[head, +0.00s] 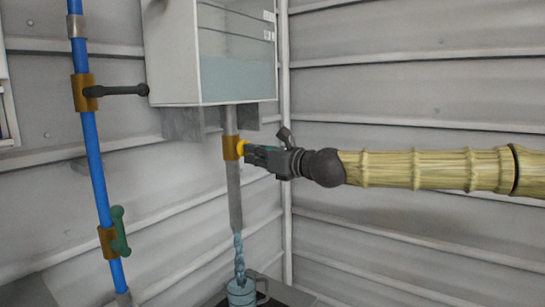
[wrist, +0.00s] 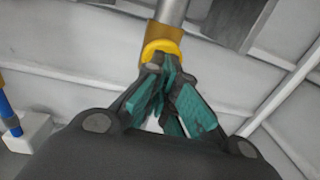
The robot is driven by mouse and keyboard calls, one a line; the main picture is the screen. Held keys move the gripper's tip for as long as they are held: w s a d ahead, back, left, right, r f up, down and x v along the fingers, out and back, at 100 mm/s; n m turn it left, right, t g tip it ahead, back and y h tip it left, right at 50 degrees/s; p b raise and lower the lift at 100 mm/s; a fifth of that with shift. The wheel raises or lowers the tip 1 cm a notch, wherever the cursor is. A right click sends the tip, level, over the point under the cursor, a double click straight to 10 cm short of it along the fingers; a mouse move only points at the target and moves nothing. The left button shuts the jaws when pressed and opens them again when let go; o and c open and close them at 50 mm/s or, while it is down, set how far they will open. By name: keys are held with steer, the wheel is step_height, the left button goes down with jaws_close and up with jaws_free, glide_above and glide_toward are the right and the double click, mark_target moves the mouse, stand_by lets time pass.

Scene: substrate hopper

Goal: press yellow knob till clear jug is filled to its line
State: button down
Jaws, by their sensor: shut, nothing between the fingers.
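The yellow knob (head: 241,148) sits on a brass valve (head: 230,148) on the grey pipe below the hopper. My gripper (head: 250,152) is shut and its fingertips are at the knob, seemingly touching it. In the wrist view the knob (wrist: 162,48) shows just beyond the closed fingertips (wrist: 164,62). The clear jug (head: 241,292) stands under the spout at the bottom of the head view, cut off by the frame edge. A bluish stream (head: 239,257) runs from the spout into it. The jug's line and its fill level are too small to tell.
The hopper (head: 236,78) on the wall holds bluish contents behind a clear front with marks. A blue pipe (head: 92,150) at left carries a black-handled valve (head: 115,90) and a green-handled valve (head: 119,230). The space right of the grey pipe is open apart from my arm.

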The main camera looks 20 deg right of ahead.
steer(key=v, duration=1.4)
steer(key=shift+d+b, duration=0.4)
steer(key=shift+b, duration=0.05)
steer(key=shift+a, duration=0.15)
stand_by(0.7)
